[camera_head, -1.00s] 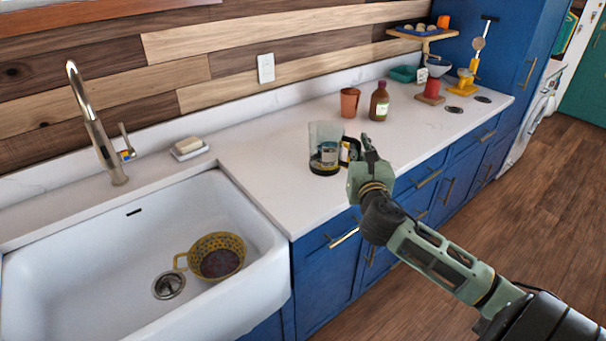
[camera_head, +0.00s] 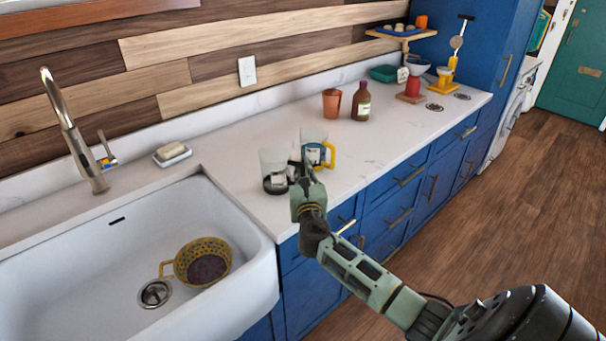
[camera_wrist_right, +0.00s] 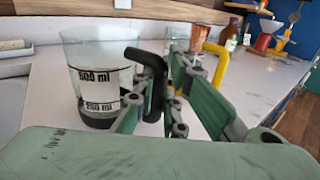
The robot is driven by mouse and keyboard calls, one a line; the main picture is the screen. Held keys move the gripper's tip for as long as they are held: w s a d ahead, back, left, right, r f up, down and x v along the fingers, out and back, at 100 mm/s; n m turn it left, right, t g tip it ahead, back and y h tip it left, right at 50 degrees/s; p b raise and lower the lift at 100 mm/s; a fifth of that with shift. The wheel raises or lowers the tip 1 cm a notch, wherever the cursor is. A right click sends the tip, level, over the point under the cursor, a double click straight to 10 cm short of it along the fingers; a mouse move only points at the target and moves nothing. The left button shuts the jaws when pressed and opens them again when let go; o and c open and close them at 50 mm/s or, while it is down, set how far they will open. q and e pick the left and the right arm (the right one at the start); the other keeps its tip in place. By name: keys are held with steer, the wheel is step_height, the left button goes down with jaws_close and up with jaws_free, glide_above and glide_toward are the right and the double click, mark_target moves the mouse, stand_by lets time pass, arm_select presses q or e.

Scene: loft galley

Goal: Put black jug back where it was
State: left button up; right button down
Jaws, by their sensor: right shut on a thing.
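The black jug (camera_head: 274,165) is a clear measuring jug with a black base and black handle. It is upright over the worktop near the sink's right edge; I cannot tell whether its base touches the worktop. My right gripper (camera_head: 304,172) is shut on its handle, and the fingers (camera_wrist_right: 172,105) partly cover the handle (camera_wrist_right: 149,68) in the right wrist view. A similar jug with a yellow handle (camera_head: 318,152) stands just right of and behind it, partly hidden by the gripper in the wrist view. My left gripper is not in view.
The white sink (camera_head: 60,270) holds a yellow colander (camera_head: 205,261). A soap dish (camera_head: 173,155) stands behind the sink's right side. A copper cup (camera_head: 332,103) and brown bottle (camera_head: 361,102) stand farther back. The worktop (camera_head: 395,135) right of the yellow-handled jug is clear.

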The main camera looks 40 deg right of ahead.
steer(key=c, duration=1.8)
jaws_free()
steer(key=shift+s, duration=0.1)
steer(key=b+v, duration=0.1)
steer(key=v, duration=1.1)
